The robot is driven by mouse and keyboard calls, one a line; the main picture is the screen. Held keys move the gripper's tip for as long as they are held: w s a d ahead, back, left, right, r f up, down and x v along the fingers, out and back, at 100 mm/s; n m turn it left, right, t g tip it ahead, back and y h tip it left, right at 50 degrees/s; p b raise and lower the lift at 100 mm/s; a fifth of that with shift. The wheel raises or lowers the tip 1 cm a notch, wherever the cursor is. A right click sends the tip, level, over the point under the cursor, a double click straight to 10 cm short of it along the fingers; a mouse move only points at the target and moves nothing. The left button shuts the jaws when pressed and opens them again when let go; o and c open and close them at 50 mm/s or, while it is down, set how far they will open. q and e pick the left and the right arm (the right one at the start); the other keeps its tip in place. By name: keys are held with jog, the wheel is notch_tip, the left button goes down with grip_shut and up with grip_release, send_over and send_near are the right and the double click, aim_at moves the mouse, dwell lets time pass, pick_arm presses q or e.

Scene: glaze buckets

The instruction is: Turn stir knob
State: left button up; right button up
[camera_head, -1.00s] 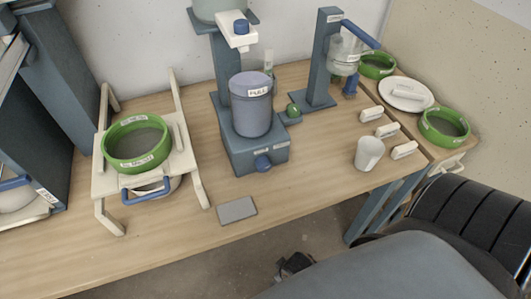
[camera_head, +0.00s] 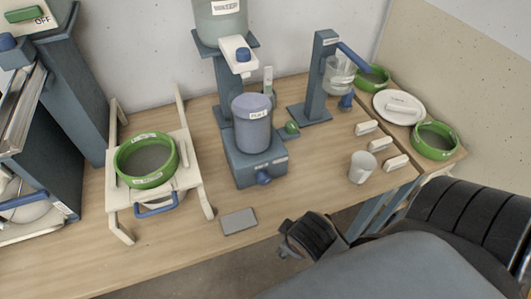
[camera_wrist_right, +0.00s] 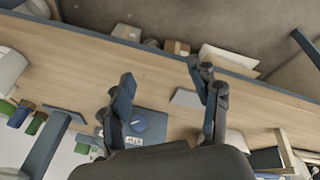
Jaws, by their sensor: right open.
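The blue stir knob (camera_head: 263,177) is on the front of the slate-blue stirrer base (camera_head: 240,168), under a blue-grey pail (camera_head: 252,125). My right gripper (camera_head: 303,238) is in front of the table's edge, below and right of the knob and apart from it. In the right wrist view my right gripper (camera_wrist_right: 165,80) shows two spread dark fingers with nothing between their tips. There the blue knob (camera_wrist_right: 138,122) shows beyond the gripper, nearer the left finger, with part of the base beside it. My left gripper is not in view.
A grey plate (camera_head: 239,221) lies near the table's front edge. A white cup (camera_head: 362,167) and several white blocks stand to the right. A white stand (camera_head: 192,180) with a green-rimmed sieve (camera_head: 146,161) is on the left. The wooden table (camera_head: 310,185) is bare right of the knob.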

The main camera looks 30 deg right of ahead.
aim_at(265, 182)
jog(key=w+d+n+t+h, duration=0.2)
jog(key=n+t, duration=0.1)
jog(key=n, duration=0.5)
jog(key=w+d+f+n+t+h, duration=0.1)
jog(key=d+n+t+h, duration=0.2)
jog(key=n, duration=0.6)
jog(key=w+d+f+n+t+h, duration=0.1)
jog(key=w+d+n+t+h, duration=0.1)
jog(key=n, duration=0.6)
jog(key=shift+w+d+f+t+h, duration=0.15)
jog(key=shift+w+t+h, duration=0.2)
jog(key=shift+t+h, duration=0.25)
jog(key=a+n+t+y, duration=0.5)
jog(key=a+n, duration=0.1)
jog(key=n, duration=0.6)
jog(key=p+x, duration=0.1)
jog(key=x, duration=0.3)
jog(key=p+x, duration=0.1)
jog(key=x, duration=0.4)
jog(key=f+p+x, duration=0.1)
jog(key=x, duration=0.4)
jog(key=shift+d+f, duration=0.15)
jog(key=shift+d, duration=0.05)
jog(key=shift+s, duration=0.1)
